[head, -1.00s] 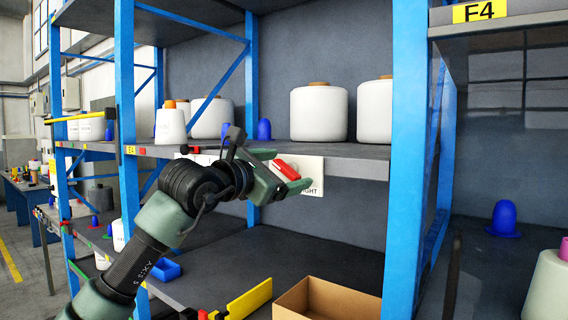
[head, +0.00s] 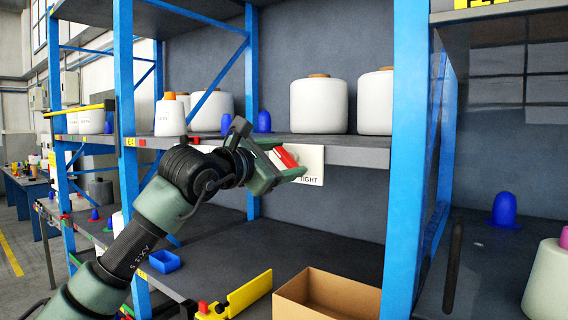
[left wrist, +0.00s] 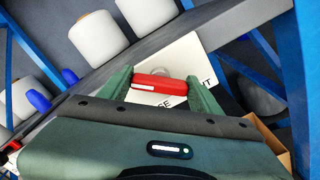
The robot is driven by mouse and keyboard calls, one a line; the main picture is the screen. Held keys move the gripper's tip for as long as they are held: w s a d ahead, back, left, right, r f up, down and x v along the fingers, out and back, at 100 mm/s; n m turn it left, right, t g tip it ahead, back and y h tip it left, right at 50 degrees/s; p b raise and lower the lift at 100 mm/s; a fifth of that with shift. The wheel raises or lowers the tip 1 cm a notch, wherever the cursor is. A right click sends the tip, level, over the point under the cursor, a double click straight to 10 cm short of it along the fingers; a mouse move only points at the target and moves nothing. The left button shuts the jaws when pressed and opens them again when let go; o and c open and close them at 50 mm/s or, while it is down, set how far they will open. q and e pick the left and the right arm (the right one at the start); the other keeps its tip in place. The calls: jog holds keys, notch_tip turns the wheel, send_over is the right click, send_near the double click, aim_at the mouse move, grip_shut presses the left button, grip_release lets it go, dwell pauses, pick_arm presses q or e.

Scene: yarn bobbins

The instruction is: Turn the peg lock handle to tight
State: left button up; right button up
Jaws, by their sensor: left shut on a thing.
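The red peg lock handle (head: 286,157) sits at the front edge of the upper shelf, in front of a white sign plate (head: 312,166) on which "TIGHT" can be read. My left gripper (head: 288,164) is at the handle, its green fingers on either side of it. In the left wrist view the red handle (left wrist: 160,83) lies crosswise between the two fingertips, and my left gripper (left wrist: 163,88) is shut on it. The sign plate (left wrist: 180,62) shows behind it, its lettering partly covered. My right gripper is not in view.
White yarn bobbins (head: 319,105) and blue cones (head: 264,122) stand on the upper shelf (head: 345,155). A blue upright (head: 408,160) rises to the right. Below are an open cardboard box (head: 330,295), a yellow panel (head: 250,293) and a blue bin (head: 165,261).

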pick_arm(q)
jog(key=m+b, duration=0.1)
jog(key=m, duration=0.1)
jog(key=shift+f+m, duration=0.15)
jog(key=shift+m, duration=0.15)
jog(key=m+b, duration=0.1)
jog(key=m, duration=0.1)
jog(key=shift+m, duration=0.4)
jog(key=m, duration=0.2)
jog(key=shift+m+b, duration=0.4)
jog(key=m, duration=0.3)
jog(key=shift+m, duration=0.3)
jog(key=m, duration=0.2)
jog(key=shift+f+m, duration=0.1)
jog(key=shift+m, duration=0.2)
jog(key=m, duration=0.3)
jog(key=shift+m, duration=0.3)
jog(key=m+p, duration=0.1)
jog(key=m, duration=0.3)
jog(key=shift+f, duration=0.15)
jog(key=shift+f+m+p, duration=0.1)
jog(key=shift+m+p, duration=0.4)
jog(key=shift+m, duration=0.8)
jog(key=shift+f, duration=0.1)
